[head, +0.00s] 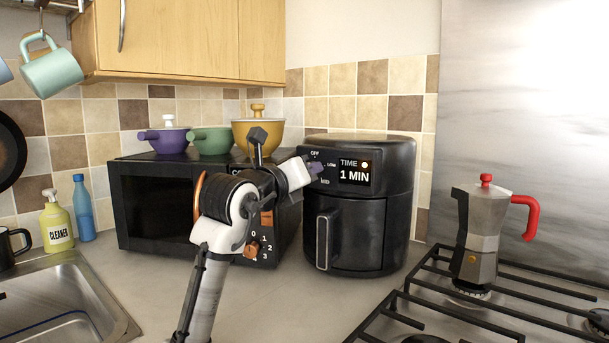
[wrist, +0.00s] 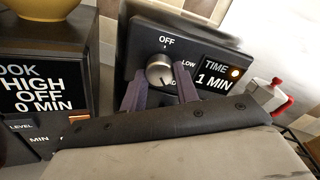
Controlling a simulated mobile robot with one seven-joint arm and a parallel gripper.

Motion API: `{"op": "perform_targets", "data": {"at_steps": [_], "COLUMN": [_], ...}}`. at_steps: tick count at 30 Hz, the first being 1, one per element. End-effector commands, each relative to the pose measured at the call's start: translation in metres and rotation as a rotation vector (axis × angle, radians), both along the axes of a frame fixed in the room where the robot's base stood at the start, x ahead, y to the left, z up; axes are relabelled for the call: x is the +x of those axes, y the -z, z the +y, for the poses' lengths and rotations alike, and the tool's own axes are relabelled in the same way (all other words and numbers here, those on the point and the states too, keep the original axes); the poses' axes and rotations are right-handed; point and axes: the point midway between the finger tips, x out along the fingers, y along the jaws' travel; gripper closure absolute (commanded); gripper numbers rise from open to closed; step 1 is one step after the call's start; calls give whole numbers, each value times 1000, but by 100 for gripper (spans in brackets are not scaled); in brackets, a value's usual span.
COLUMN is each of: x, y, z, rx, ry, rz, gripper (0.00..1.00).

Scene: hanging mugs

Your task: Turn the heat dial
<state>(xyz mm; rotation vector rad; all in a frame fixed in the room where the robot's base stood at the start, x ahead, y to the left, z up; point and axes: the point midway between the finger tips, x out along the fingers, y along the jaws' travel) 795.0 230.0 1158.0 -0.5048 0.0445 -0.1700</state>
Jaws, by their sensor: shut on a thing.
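The heat dial (wrist: 160,69) is a round silver knob on the black air fryer's panel, with OFF above it and LOW to its right. A dark line on the knob points down and slightly right, toward a partly hidden lower label. My gripper (wrist: 157,82) has its two purple-grey fingers on either side of the dial and is shut on it. In the head view my gripper (head: 314,169) reaches the upper left of the air fryer (head: 360,222) and hides the dial. The fryer's display (head: 355,171) reads TIME 1 MIN beside a lit round light.
A black microwave (head: 150,205) stands left of the fryer, behind my arm, with purple, green and yellow pots (head: 258,136) on top. A moka pot (head: 480,240) stands on the hob at right. Mugs hang at upper left. The counter before the fryer is clear.

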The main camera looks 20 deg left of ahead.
Motion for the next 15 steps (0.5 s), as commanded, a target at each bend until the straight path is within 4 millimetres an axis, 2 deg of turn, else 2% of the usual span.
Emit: {"op": "perform_targets", "data": {"at_steps": [12,13,15], "x": [0,0,0], "y": [-1,-1,-1], "z": [0,0,0], "rx": [5,5,4], "ry": [-1,-1,-1], "rz": [-3,-3,-2], "gripper": [92,66,57]}}
